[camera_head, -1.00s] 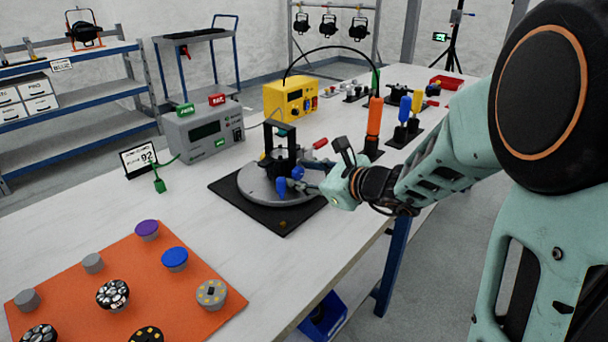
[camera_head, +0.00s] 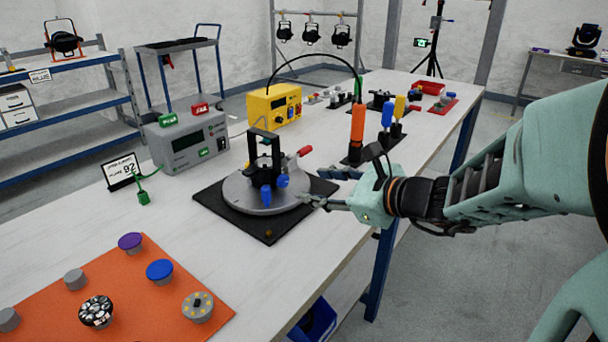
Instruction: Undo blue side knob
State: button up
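A black fixture (camera_head: 262,152) with an upright yoke stands on a round grey turntable (camera_head: 240,196), which rests on a black mat (camera_head: 210,200). Two blue knobs show low on its near side: an upright one (camera_head: 266,196) and another just right of it (camera_head: 283,181). A red handle (camera_head: 304,151) sticks out at the fixture's right. My gripper (camera_head: 322,188) is at the turntable's right edge, pointing left at the knobs. Its two fingers are spread, with a gap between them and the blue knobs. Nothing shows between the fingers.
An orange screwdriver-like tool (camera_head: 357,132) stands behind my gripper, with blue (camera_head: 387,115) and yellow (camera_head: 399,107) ones beyond. A grey meter box (camera_head: 188,143) and a yellow unit (camera_head: 274,104) stand behind the turntable. An orange mat (camera_head: 180,322) with several knobs lies at front left.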

aim_at(285, 181)
jog(key=shift+s+d+r, duration=0.2)
jog(key=shift+s+d, duration=0.2)
jog(key=shift+s, duration=0.05)
jog(key=shift+w+f+p, duration=0.15)
jog(key=shift+f+p, duration=0.15)
jog(key=shift+f, duration=0.3)
jog(key=f+y+p, duration=0.1)
jog(key=f+m+g+y, duration=0.1)
jog(key=f, duration=0.1)
jog(key=shift+w+p, duration=0.35)
jog(key=shift+p, duration=0.05)
jog(key=shift+w+d+f+m+t+y+p, duration=0.15)
jog(key=shift+f+m+y+p, duration=0.1)
jog(key=shift+m+y, duration=0.15)
jog(key=shift+d+f+m+t+y+p, duration=0.15)
jog(key=shift+m+y+p, duration=0.1)
jog(key=shift+m+y, duration=0.15)
jog(key=shift+w+d+r+m+t+y+p, duration=0.1)
jog(key=shift+d+m+t+y+p, duration=0.2)
jog(key=shift+d+m+t+y, duration=0.2)
jog(key=b+x, duration=0.2)
jog(key=x, duration=0.9)
jog(key=shift+r, duration=0.1)
jog(key=shift+c, duration=0.4)
